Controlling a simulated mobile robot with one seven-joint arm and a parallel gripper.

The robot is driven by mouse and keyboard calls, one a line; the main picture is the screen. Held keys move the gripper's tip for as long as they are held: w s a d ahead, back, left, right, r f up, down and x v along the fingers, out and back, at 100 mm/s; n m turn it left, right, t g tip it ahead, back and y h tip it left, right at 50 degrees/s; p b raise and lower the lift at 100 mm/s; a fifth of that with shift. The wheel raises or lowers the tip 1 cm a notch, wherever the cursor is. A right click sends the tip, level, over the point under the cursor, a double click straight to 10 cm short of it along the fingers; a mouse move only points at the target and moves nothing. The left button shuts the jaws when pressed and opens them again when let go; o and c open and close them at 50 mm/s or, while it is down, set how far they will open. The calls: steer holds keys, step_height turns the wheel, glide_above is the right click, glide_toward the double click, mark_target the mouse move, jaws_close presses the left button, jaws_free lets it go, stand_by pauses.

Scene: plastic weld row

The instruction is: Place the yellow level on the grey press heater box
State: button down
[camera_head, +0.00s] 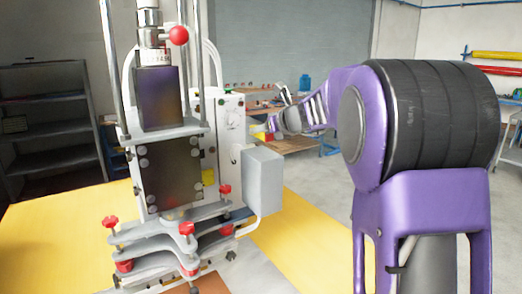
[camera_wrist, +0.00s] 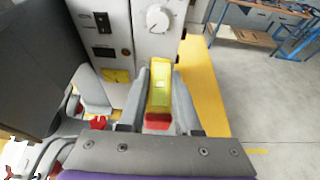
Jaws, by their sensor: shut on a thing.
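My gripper (camera_wrist: 159,80) is shut on the yellow level (camera_wrist: 160,85), with one grey finger on each side of it. The level has a red end facing the wrist camera, and its far end points toward the press. In the head view the level shows only as a small yellow and red patch (camera_head: 270,129) near my gripper, above and behind the grey press heater box (camera_head: 263,181). The box is fixed to the right side of the press. I cannot clearly make out the box in the wrist view.
The press (camera_head: 170,130) stands on a yellow surface (camera_head: 50,230), with red knobs (camera_head: 186,229) on its lower plates. Its control panel with a white dial (camera_wrist: 157,18) is close ahead of the level. Dark shelves (camera_head: 50,120) stand at left. Grey floor is open at right.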

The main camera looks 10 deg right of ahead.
mark_target(261, 153)
step_height(261, 153, down, 5)
steer(key=shift+r+b, duration=0.15)
steer(key=shift+b, duration=0.7)
steer(key=c, duration=0.6)
jaws_free()
steer(key=shift+r, duration=0.1)
steer(key=p+v, duration=0.1)
steer(key=v, duration=1.1)
steer(key=shift+d, duration=0.1)
